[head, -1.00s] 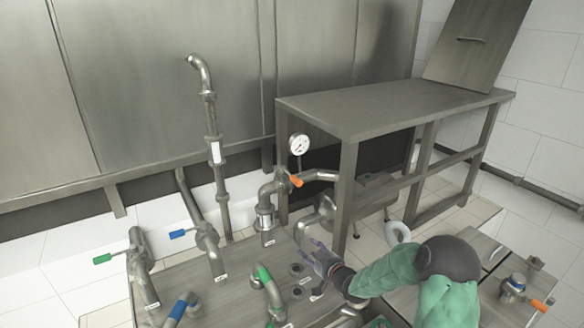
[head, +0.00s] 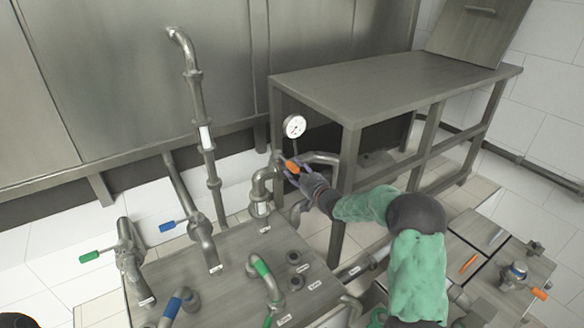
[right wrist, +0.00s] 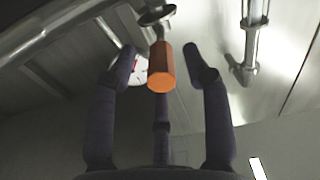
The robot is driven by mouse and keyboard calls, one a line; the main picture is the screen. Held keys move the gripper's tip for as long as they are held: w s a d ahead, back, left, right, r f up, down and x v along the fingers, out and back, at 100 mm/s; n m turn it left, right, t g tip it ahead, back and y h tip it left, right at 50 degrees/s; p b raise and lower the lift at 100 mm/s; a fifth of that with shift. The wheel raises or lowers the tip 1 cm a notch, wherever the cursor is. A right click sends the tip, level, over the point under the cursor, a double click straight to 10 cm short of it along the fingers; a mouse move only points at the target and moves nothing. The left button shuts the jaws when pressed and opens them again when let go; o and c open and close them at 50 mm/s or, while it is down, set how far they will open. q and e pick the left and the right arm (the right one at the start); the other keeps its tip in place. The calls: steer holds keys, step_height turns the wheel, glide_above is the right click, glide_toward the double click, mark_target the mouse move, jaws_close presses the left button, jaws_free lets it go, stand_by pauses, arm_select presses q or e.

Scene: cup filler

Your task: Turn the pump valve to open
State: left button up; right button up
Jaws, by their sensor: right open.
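The orange valve handle (head: 292,167) sits on the pipe just below the pressure gauge, beside the grey steel table. In the right wrist view the orange handle (right wrist: 161,68) points toward my palm. My right gripper (head: 287,172) is at this handle. Its open fingers show in the right wrist view (right wrist: 164,75), spread to the left, right and below the handle, with gaps at the sides. I cannot tell if the lower finger touches it. The handle's stem end meets the pipe beyond the fingertips. My left gripper does not show.
The white gauge (head: 294,127) stands just above the handle. The steel table (head: 390,95) is close on the right. Pipes with blue (head: 168,226) and green (head: 90,257) handles stand on the left. Another orange-handled valve (head: 540,294) is at lower right.

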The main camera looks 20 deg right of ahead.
mark_target(286, 162)
steer(key=shift+w+a, duration=0.15)
steer(key=shift+w, duration=0.55)
steer(key=shift+w+a, duration=0.1)
steer(key=shift+w, duration=0.6)
jaws_close()
